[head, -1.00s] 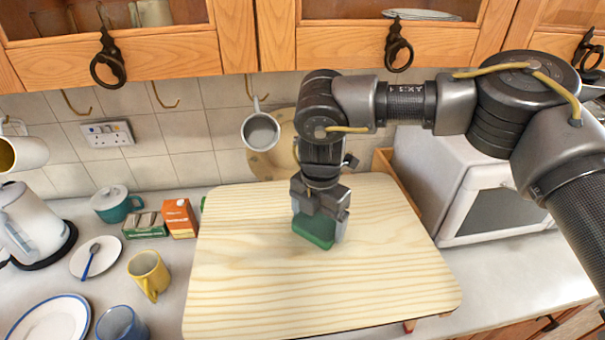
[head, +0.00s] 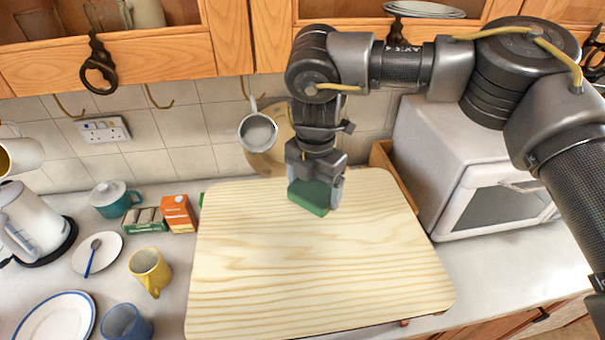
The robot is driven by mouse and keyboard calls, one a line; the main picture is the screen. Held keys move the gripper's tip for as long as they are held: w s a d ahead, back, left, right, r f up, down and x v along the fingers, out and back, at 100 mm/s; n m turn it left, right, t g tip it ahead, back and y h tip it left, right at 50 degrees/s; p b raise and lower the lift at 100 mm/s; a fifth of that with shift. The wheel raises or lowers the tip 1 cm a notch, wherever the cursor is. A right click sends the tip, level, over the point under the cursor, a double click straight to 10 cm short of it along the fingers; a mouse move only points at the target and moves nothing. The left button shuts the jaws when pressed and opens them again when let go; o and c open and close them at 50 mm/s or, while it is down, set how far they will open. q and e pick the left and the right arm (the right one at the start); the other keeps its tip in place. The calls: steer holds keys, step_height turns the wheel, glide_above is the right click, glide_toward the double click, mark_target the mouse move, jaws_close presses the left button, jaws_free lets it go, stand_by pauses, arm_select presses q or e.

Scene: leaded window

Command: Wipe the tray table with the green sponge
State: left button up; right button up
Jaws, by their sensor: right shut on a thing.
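The tray table (head: 310,275) is a pale wood-grain board with rounded corners, standing on the counter in the middle of the head view. My right gripper (head: 315,186) points down over the back part of the board. It is shut on the green sponge (head: 310,198), whose lower part shows below the fingers. The sponge is at or just above the board's surface; I cannot tell whether it touches. My left gripper is not in view.
Left of the board are an orange carton (head: 179,213), a teal lidded pot (head: 115,198), a yellow mug (head: 150,270), a blue cup (head: 125,322) and a kettle (head: 30,225). A white microwave (head: 470,170) stands right. A hanging mug (head: 258,130) is behind my right gripper.

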steer(key=shift+r+p, duration=0.4)
steer(key=shift+r, duration=0.75)
steer(key=shift+s, duration=0.1)
steer(key=shift+f, duration=0.1)
